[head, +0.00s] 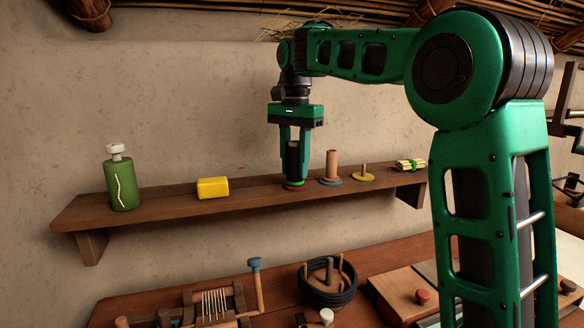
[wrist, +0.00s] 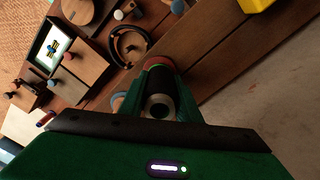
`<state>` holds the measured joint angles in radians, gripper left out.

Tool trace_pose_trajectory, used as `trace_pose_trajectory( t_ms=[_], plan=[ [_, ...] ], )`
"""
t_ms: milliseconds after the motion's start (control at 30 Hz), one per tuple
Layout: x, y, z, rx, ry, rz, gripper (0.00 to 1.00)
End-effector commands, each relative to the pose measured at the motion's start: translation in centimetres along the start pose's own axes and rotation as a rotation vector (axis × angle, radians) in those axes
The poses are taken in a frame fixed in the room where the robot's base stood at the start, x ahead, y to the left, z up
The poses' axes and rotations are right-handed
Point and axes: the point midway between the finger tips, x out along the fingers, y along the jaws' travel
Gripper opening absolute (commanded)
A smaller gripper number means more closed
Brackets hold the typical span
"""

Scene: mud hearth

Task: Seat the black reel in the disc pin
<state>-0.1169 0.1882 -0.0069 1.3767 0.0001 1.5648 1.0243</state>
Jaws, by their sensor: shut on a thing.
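My gripper (head: 294,178) points down over the wall shelf and is shut on the black reel (head: 292,158). The reel is upright between the fingers; in the wrist view (wrist: 158,105) its end shows a dark central hole. A red disc (head: 294,186) lies on the shelf right below the fingertips. Whether a pin stands on it, and whether the reel touches it, is hidden. To its right are a blue disc (head: 331,182) with a thick brown post (head: 332,163) and a yellow disc (head: 363,177) with a thin pin (head: 364,168).
The wooden shelf (head: 150,215) also bears a green bottle (head: 121,185), a yellow block (head: 213,187) and a bundle of sticks (head: 410,165). The shelf is clear between block and gripper. A workbench with tools and a black coil (head: 328,298) lies below.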

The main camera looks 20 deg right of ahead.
Motion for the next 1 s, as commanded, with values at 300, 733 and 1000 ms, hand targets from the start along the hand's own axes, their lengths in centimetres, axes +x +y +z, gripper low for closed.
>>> trace_pose_trajectory(
  t_ms=[300,733,1000],
  plan=[
    [0.3,0.0,0.0,0.001,0.000,-0.001,0.05],
    [0.5,0.1,0.0,0.002,0.000,-0.001,0.49],
    [-1.7,0.0,-0.1,0.003,0.002,-0.003,0.49]
  ],
)
